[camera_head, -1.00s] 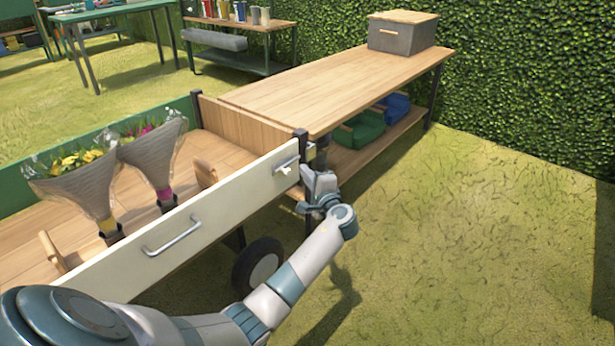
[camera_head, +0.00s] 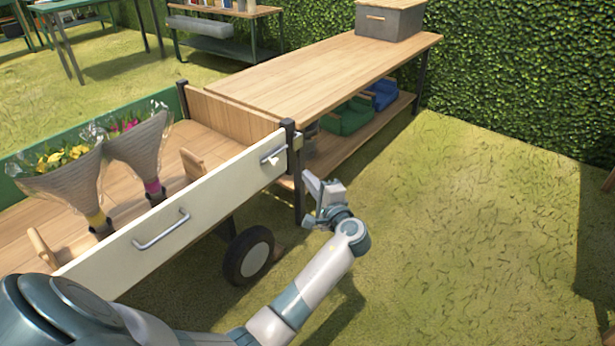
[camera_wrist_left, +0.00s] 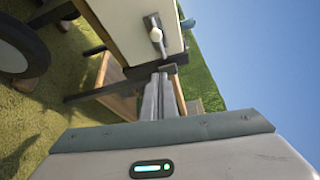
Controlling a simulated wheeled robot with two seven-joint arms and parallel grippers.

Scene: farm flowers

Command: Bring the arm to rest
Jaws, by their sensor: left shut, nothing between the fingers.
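My left gripper (camera_head: 311,198) is beside the right end of the cart's white side panel (camera_head: 210,200), apart from it and over the grass. In the left wrist view its two fingers (camera_wrist_left: 161,98) lie together, shut and empty. The panel's small latch (camera_head: 273,157) shows near its right end, and it also shows in the left wrist view (camera_wrist_left: 155,33). My left arm reaches in from the lower left. My right gripper is not in view.
Two wrapped bouquets (camera_head: 65,175) (camera_head: 140,150) stand in the cart behind the panel. A wooden table (camera_head: 330,75) with a grey box (camera_head: 390,22) stands beyond the cart. Green (camera_head: 345,118) and blue (camera_head: 380,95) items sit on its lower shelf. Open grass (camera_head: 480,230) lies to the right.

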